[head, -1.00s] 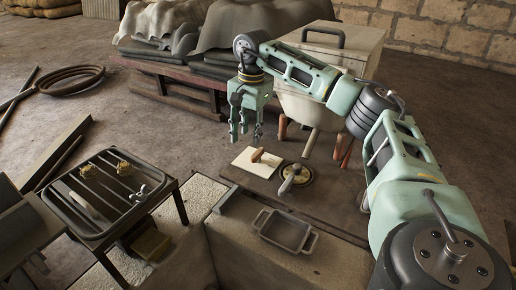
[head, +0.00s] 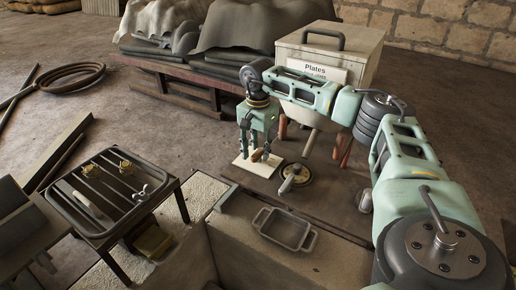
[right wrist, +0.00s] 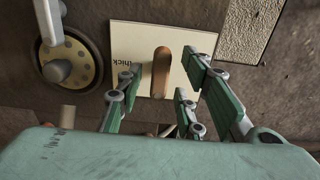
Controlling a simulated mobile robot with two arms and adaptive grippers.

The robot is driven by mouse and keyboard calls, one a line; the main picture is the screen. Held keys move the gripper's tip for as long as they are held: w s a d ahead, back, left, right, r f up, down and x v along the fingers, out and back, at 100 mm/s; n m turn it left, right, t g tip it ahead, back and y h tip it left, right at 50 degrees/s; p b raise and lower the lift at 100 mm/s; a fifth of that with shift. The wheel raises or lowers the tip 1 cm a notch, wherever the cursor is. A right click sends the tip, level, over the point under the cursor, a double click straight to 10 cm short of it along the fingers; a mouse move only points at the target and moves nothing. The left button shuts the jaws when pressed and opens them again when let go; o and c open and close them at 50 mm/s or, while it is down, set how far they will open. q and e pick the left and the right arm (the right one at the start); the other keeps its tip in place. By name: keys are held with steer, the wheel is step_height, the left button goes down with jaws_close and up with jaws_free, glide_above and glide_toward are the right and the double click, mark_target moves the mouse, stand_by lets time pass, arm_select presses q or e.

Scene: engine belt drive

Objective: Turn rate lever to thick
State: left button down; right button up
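The rate lever (head: 258,155) is a short wooden handle on a cream plate (head: 243,163) set on the brown board. In the right wrist view the lever (right wrist: 161,70) stands out from the plate (right wrist: 205,40), and the word "thick" reads upside down beside it, on the left. My right gripper (head: 255,153) points down just over the plate. In the right wrist view its fingers (right wrist: 163,85) are open on both sides of the lever, apart from it as far as I can see. My left gripper is not in view.
A round brass dial (right wrist: 90,70) with a grey knob sits beside the plate. A box labelled "Plates" (head: 345,55) stands behind my right arm. A grey tray (head: 285,230) lies in front, and a slatted rack table (head: 105,190) stands at left.

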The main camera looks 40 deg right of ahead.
jaws_close()
steer(key=shift+m, duration=0.4)
steer(key=m, duration=0.3)
steer(key=shift+m+p, duration=0.4)
steer(key=m, duration=0.4)
steer(key=shift+m+p, duration=0.3)
steer(key=m, duration=0.4)
steer(key=m+p, duration=0.1)
steer(key=m, duration=0.3)
steer(key=shift+m, duration=0.3)
